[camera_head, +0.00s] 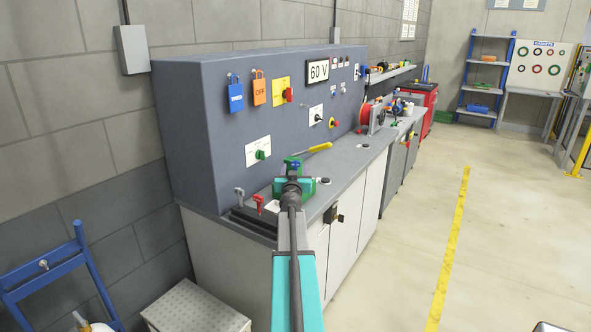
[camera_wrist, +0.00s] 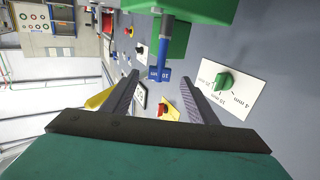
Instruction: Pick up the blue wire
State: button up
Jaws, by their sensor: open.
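A blue rod-like piece with a flat tag marked "10 mm" (camera_wrist: 162,55), which looks like the blue wire, hangs from a green block (camera_wrist: 200,22) in the wrist view. My gripper (camera_wrist: 160,80) is open, and its two dark fingers stand on either side of the tag. I cannot see any contact between the fingers and the tag. In the head view my gripper (camera_head: 293,180) is over the worktop in front of the grey panel. The green block (camera_head: 291,160) shows just beyond it. The rest of the wire is hidden.
The grey panel (camera_head: 200,120) stands close behind my gripper, with a green knob (camera_head: 260,155) and a red switch (camera_head: 288,95). A yellow handle (camera_head: 320,147) sticks out to the right of the block. A red clip (camera_head: 258,200) is at left.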

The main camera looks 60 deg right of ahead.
aim_at(296, 165)
jog(key=shift+d, duration=0.1)
jog(key=shift+p+x, duration=0.7)
jog(key=shift+x, duration=1.8)
jog(key=c, duration=1.2)
jog(key=shift+c, duration=0.2)
jog(key=shift+r+p, duration=3.5)
jog(key=shift+r, duration=1.45)
